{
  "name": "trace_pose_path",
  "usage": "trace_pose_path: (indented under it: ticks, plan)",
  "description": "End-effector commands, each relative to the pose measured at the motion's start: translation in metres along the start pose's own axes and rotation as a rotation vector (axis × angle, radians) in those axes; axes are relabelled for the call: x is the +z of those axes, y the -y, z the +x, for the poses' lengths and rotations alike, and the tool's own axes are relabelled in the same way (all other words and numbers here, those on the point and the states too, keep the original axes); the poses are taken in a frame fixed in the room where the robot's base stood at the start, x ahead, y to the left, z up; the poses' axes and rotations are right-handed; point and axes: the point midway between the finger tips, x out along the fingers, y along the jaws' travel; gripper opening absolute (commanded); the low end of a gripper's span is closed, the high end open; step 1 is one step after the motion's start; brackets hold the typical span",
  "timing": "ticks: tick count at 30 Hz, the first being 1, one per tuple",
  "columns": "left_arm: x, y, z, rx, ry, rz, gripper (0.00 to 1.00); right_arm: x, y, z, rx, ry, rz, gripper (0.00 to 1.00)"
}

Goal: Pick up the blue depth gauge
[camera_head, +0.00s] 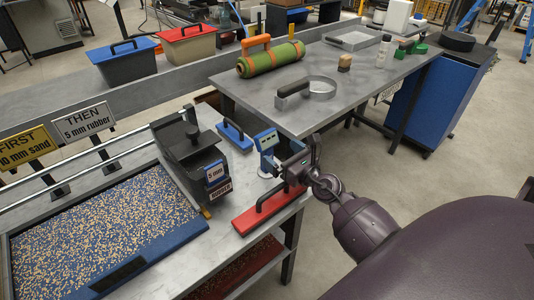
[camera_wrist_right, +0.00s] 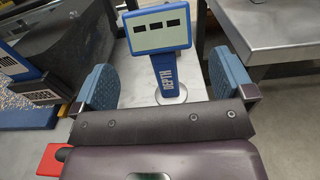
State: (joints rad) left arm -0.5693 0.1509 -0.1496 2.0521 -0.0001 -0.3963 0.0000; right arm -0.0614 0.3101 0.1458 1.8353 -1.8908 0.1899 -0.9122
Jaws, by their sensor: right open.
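The blue depth gauge (camera_head: 266,142) stands upright on the grey bench near its right edge. It has a display head with dark windows and a round metal foot. In the right wrist view the gauge (camera_wrist_right: 167,72) shows its "DEPTH" lettering and stands between the lines of my two blue finger pads. My right gripper (camera_head: 288,166) is open and empty, close beside the gauge on its right. Its fingers also show in the right wrist view (camera_wrist_right: 164,84), apart on either side of the gauge's stem. I cannot tell whether they touch it. My left gripper is not in view.
A red float (camera_head: 268,208) lies just in front of the gauge. A dark hopper box marked "5 mm" (camera_head: 190,150) and a blue float (camera_head: 235,136) stand to its left. A speckled tray (camera_head: 95,240) fills the front left. Another table (camera_head: 320,115) stands behind, across a gap.

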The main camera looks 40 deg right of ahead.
Motion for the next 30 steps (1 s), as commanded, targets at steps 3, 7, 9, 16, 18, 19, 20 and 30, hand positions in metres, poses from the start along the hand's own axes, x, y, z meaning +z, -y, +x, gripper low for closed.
trace_pose_path:
  ticks: [3,7,9,16,18,19,20,30]
  plan:
    - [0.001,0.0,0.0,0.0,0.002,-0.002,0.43,0.0,0.0,0.012,0.0,0.0,0.003,1.0]
    - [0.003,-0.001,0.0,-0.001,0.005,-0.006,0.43,-0.001,0.0,0.018,0.0,-0.001,0.003,1.0]
    - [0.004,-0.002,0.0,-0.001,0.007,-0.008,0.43,-0.002,0.0,0.022,0.0,-0.001,0.003,1.0]
    - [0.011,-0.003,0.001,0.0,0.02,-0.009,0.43,-0.005,-0.001,0.052,0.0,-0.001,0.005,1.0]
    - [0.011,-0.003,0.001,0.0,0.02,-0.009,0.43,-0.004,-0.001,0.059,-0.001,-0.001,0.005,1.0]
    - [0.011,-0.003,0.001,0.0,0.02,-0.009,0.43,-0.004,-0.001,0.062,-0.001,-0.001,0.005,1.0]
    - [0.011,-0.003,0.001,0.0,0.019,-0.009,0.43,-0.004,-0.001,0.064,-0.001,-0.001,0.005,1.0]
    - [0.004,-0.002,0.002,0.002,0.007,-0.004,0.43,-0.004,-0.001,0.069,-0.001,-0.001,0.004,0.98]
